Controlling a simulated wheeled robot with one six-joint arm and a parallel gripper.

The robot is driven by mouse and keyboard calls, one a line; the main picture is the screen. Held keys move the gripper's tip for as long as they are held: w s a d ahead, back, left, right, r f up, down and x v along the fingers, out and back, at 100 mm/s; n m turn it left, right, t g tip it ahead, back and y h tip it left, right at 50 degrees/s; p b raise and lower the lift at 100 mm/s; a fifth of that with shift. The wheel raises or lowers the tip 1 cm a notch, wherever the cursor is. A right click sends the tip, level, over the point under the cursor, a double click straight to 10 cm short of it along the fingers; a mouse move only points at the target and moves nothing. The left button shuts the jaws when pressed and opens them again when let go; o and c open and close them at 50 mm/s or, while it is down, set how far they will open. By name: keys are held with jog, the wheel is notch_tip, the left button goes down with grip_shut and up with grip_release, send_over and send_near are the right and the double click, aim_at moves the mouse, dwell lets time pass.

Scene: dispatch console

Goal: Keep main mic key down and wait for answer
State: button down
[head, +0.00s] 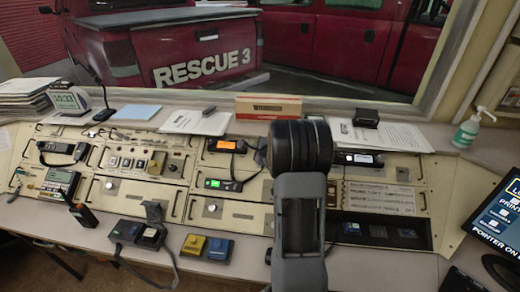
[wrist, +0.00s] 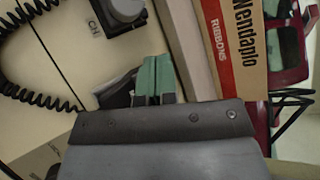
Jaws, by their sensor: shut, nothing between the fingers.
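My gripper (wrist: 154,78) shows in the wrist view with its two green fingertips close together and nothing between them. In the head view my own arm hides it. A dark object (wrist: 117,97), partly hidden by my gripper, lies beside the fingertips; I cannot tell what it is or whether they touch it. A black coiled cord (wrist: 38,97) runs at the left of the wrist view. In the head view, a black desk unit (head: 138,232) with an upright part stands at the front of the console. No label shows which unit is the main mic, and no pressed key is visible.
A ribbons box (wrist: 237,48) is close to the right of my fingertips; it also stands on the back ledge (head: 268,106). A grey knob (wrist: 125,8) is on the panel. Yellow (head: 194,245) and blue (head: 219,249) boxes sit in front.

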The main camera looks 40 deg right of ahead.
jog(key=shift+f, duration=0.1)
dwell(0.6)
jog(key=shift+w+d+f, duration=0.2)
jog(key=shift+f, duration=0.05)
jog(key=shift+w+d+f, duration=0.1)
jog(key=shift+f, duration=0.3)
dwell(1.8)
jog(key=shift+r, duration=0.1)
dwell(1.2)
jog(key=shift+s+a+r+p, duration=0.3)
jog(key=shift+r+p, duration=0.35)
jog(key=shift+p, duration=0.05)
jog(key=shift+r, duration=0.1)
